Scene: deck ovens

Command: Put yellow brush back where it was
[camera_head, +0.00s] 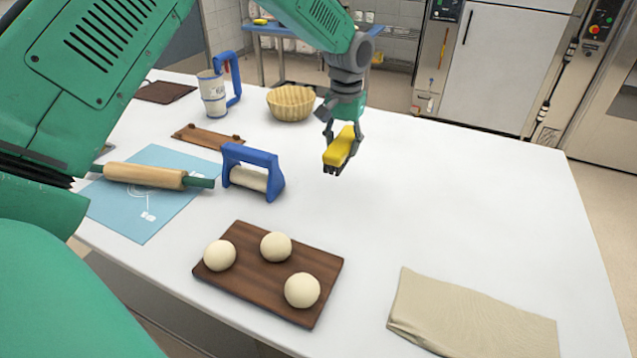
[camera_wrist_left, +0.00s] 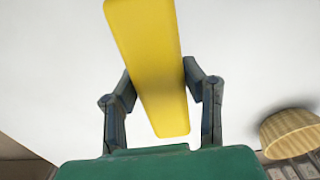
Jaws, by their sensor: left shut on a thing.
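The yellow brush (camera_head: 341,148) is held by my left gripper (camera_head: 342,151) above the white table in the head view. In the left wrist view the brush (camera_wrist_left: 147,65) runs between the two fingers of the left gripper (camera_wrist_left: 158,92), which are shut on its sides. Its lower end looks dark in the head view. I cannot tell the exact gap between brush and table. My right gripper is not in view.
A basket (camera_head: 291,104) stands behind the gripper. A blue-handled roller (camera_head: 252,174), a rolling pin (camera_head: 145,176) on a blue mat (camera_head: 136,224) and a wooden holder (camera_head: 205,138) lie left. A board (camera_head: 244,288) with dough balls and a cloth (camera_head: 470,318) are in front. The table's right side is clear.

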